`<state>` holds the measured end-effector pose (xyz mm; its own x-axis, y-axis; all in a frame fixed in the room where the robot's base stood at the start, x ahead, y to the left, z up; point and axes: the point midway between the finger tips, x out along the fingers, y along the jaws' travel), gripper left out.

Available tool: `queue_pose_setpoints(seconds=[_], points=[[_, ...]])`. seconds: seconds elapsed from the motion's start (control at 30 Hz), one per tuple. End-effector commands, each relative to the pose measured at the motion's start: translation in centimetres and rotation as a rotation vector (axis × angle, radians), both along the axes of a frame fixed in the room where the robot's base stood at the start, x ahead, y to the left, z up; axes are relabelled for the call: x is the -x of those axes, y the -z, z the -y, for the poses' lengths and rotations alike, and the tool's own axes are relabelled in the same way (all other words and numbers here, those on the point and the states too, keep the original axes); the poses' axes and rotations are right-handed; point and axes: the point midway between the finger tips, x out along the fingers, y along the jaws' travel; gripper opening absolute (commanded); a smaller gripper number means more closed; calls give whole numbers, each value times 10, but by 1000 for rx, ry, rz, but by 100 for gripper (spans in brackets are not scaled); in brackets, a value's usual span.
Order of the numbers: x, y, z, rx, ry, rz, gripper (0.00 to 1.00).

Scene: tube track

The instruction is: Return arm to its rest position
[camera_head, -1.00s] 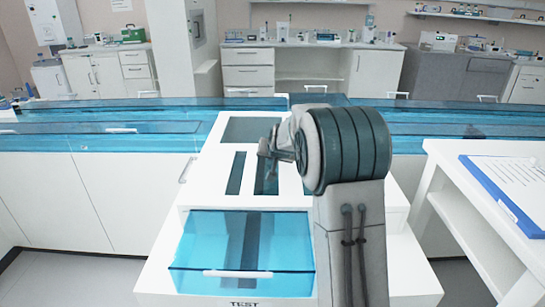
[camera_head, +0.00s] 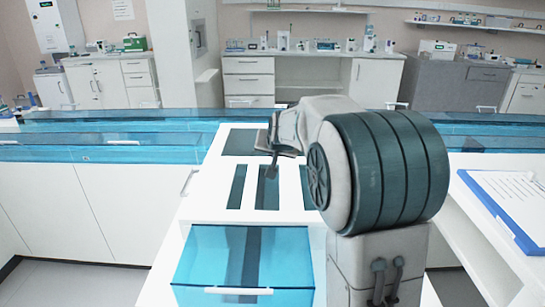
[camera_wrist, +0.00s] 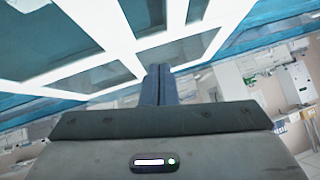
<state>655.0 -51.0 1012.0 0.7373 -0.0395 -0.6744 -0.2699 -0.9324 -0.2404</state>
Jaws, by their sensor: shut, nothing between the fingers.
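My gripper (camera_head: 272,170) shows in the head view above the white machine top (camera_head: 222,206), with its dark fingertips over the middle dark slot (camera_head: 268,196). My own arm joint hides part of the machine's right side. In the wrist view my gripper (camera_wrist: 159,84) has its two dark fingers pressed together, with nothing held. Beyond the fingers the white top and its dark openings appear tilted. I cannot tell how high the fingertips are above the top.
A clear blue drawer front (camera_head: 235,265) faces me below the slots. A long blue-covered bench (camera_head: 60,147) runs behind the machine. A white side table with a clipboard (camera_head: 512,205) stands at the right, close to my arm. Cabinets with lab devices line the back wall.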

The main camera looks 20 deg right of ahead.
Motion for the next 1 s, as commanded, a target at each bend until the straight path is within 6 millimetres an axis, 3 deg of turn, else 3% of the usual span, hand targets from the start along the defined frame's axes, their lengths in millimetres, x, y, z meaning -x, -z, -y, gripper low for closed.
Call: queue_pose_setpoints(seconds=[0.23, 0.37, 0.67, 1.0], points=[[21, -13, -5, 2, -11, -21, 0], [57, -22, -14, 13, -47, -81, 0], [179, -29, -38, 55, -164, -282, 0], [312, -20, -51, 122, -284, -498, 0]])
